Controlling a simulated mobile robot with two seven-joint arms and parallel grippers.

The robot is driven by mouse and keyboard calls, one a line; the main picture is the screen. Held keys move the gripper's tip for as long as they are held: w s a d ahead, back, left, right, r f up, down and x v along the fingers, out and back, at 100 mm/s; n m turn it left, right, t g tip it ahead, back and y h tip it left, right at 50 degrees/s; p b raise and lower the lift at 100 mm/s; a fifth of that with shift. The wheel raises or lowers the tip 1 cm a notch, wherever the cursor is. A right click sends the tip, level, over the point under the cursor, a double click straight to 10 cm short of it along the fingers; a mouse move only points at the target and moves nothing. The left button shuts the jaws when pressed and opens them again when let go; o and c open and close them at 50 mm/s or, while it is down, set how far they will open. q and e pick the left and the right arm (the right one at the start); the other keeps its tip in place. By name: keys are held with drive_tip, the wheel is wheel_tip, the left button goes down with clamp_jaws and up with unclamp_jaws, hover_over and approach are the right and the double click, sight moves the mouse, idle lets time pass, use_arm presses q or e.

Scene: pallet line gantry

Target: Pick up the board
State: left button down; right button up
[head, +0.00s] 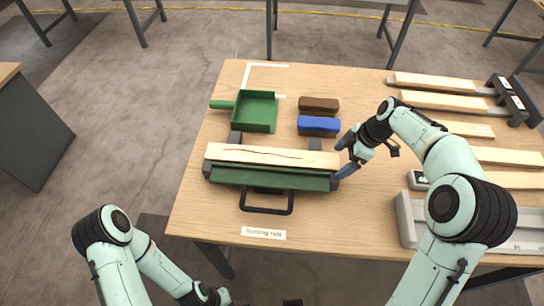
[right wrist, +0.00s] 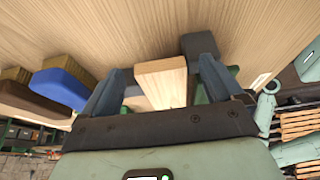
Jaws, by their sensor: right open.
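A pale wooden board (head: 265,155) with a dark crack-like line along it lies across a dark green holder (head: 265,178) with a black front handle. My right gripper (head: 343,158) is open at the board's right end. In the right wrist view, the board's end (right wrist: 162,84) shows between the two spread fingers of the right gripper (right wrist: 163,68), with gaps at the sides; I see no grip on it. My left gripper (head: 215,296) is low at the bottom edge, away from the table, and its fingers are not clear.
A green dustpan (head: 256,112), a brown-topped brush block (head: 319,105) and a blue block (head: 319,125) lie behind the board. Several other boards (head: 440,101) lie at the right. A grey tray (head: 408,222) stands front right. A label (head: 263,233) is at the front edge.

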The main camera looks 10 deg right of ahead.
drive_tip(key=shift+f, duration=0.1)
drive_tip(key=shift+c, duration=0.3)
drive_tip(key=c, duration=1.2)
